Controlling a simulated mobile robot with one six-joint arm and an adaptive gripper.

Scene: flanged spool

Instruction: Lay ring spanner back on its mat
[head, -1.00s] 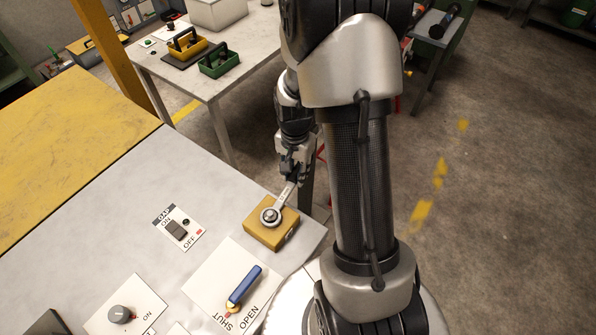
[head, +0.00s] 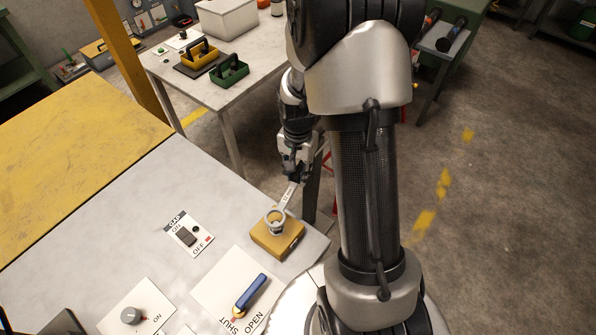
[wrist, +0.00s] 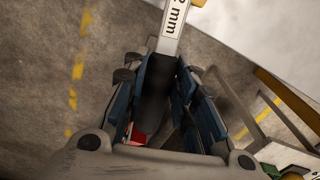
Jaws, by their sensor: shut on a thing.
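The ring spanner (head: 286,200) is a pale grey bar with a ring end. My gripper (head: 290,174) is shut on its handle end and holds it tilted, ring end down. The ring sits at or just above the fitting on top of a yellow-brown block (head: 278,240); whether it still surrounds the fitting is hard to tell. In the wrist view the spanner's labelled shank (wrist: 172,22) runs out from between my fingers (wrist: 163,62); its ring is out of frame. I cannot make out a mat for the spanner.
The block stands at the right corner of the grey bench (head: 130,215). Near it are a switch plate (head: 188,234), a blue lever (head: 251,292) on an OPEN/SHUT plate, and a knob (head: 131,315). A further table (head: 200,88) holds yellow and green caddies.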

